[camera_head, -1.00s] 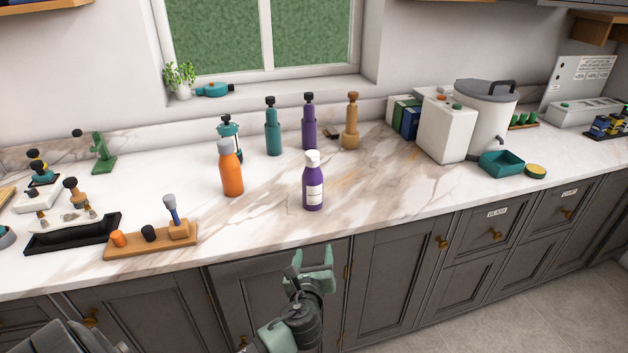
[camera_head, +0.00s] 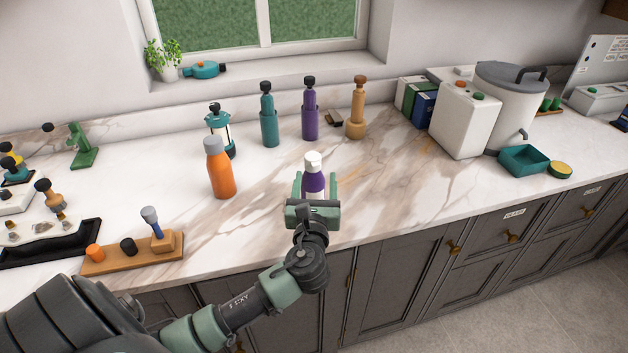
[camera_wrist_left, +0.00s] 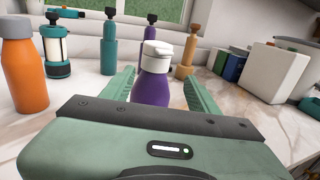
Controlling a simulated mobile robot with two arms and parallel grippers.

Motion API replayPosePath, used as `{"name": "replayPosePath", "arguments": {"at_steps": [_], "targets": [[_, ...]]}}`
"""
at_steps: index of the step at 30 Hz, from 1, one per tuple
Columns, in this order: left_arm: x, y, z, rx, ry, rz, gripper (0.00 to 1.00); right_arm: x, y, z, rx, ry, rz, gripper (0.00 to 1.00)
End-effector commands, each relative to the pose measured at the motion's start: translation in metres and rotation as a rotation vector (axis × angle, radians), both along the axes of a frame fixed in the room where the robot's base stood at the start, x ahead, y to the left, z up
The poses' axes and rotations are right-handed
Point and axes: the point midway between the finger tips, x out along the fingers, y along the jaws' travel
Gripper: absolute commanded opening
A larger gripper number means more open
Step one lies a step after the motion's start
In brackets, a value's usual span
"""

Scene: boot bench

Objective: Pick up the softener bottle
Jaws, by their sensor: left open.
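A purple bottle (camera_head: 314,172) with a white cap, likely the softener bottle, stands upright on the marble counter. My left gripper (camera_head: 316,184) is open at the counter's front, with one finger on each side of the bottle. In the left wrist view the purple bottle (camera_wrist_left: 154,88) stands upright between the two green fingers, with a visible gap on each side. My gripper's body hides the bottle's lower part in both views. My right gripper is not in view.
An orange bottle (camera_head: 220,172) stands to the left. A teal bottle (camera_head: 269,125), a purple one (camera_head: 310,120) and a tan one (camera_head: 356,118) stand behind. A wooden holder (camera_head: 130,257) lies at the front left. The counter right of the gripper is clear.

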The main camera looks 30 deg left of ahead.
Motion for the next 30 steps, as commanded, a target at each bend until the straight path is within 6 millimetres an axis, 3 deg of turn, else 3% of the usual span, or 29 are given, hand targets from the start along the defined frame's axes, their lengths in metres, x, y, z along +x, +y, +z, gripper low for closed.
{"name": "replayPosePath", "arguments": {"at_steps": [10, 18, 27, 30], "targets": [[0.029, 0.022, 0.003, 0.002, 0.000, 0.002, 0.60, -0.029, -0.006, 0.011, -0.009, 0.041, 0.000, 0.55], [0.058, 0.045, 0.003, 0.000, 0.000, 0.001, 0.60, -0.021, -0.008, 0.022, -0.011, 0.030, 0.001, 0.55], [0.062, 0.047, 0.001, -0.001, 0.000, -0.001, 0.60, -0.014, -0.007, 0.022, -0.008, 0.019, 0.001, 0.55], [0.062, 0.047, 0.001, -0.001, 0.000, 0.000, 0.32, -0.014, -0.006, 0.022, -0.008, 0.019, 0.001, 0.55]]}}
